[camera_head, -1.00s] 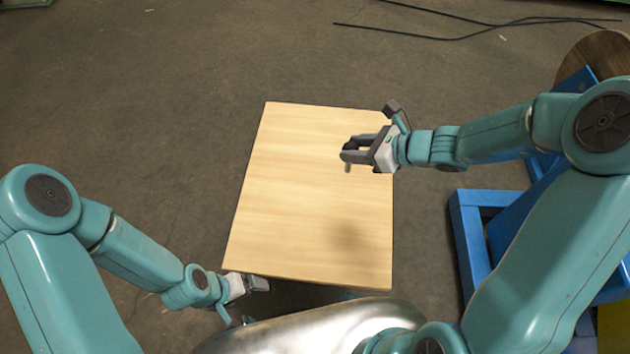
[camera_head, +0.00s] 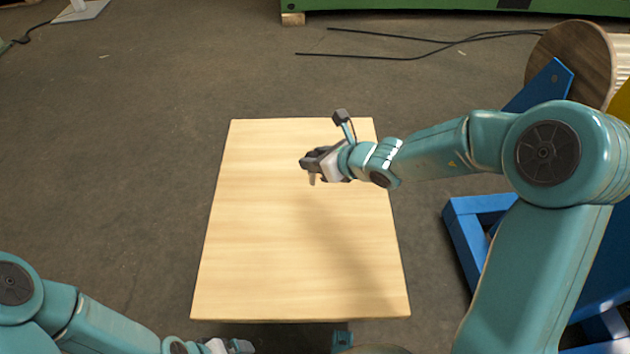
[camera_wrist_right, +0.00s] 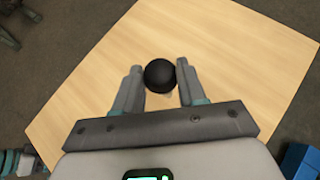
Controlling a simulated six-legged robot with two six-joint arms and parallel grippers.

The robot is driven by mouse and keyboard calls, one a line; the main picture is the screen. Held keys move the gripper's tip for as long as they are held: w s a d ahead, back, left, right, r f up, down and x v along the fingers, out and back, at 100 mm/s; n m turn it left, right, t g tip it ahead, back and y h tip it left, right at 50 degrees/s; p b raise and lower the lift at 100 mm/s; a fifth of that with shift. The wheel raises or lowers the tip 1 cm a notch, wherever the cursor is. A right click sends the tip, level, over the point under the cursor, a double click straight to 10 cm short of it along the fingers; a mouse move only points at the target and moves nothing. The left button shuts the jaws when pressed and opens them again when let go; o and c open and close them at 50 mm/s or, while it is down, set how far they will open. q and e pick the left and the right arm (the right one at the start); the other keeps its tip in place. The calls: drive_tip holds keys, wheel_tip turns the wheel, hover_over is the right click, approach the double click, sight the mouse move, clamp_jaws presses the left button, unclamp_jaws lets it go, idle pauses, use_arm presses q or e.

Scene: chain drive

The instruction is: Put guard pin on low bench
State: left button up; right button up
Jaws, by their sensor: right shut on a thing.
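The low bench (camera_head: 300,260) is a pale wooden top in the middle of the head view, with nothing else resting on it. My right gripper (camera_head: 311,166) is over the bench's far half and is shut on the guard pin (camera_head: 312,180), whose light lower end points down below the fingers. In the right wrist view the pin's round black head (camera_wrist_right: 160,75) sits between the two fingertips, with the wooden top behind it. Whether the pin's tip touches the wood I cannot tell. My left gripper (camera_head: 238,346) is at the bottom edge near the bench's near left corner; its fingers are partly cut off.
A blue metal stand (camera_head: 465,240) stands right of the bench, with a wooden cable reel (camera_head: 570,65) behind it. Black cables (camera_head: 400,45) lie on the floor at the back, before a green machine base (camera_head: 420,5). The bench top is clear.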

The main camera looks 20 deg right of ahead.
wheel_tip(320, 180, down, 4)
drive_tip(key=shift+r+b, duration=0.1)
drive_tip(key=shift+b, duration=0.75)
drive_tip(key=shift+f, duration=0.5)
drive_tip(key=shift+f+b, duration=0.1)
drive_tip(key=shift+b, duration=0.2)
drive_tip(key=o, duration=1.1)
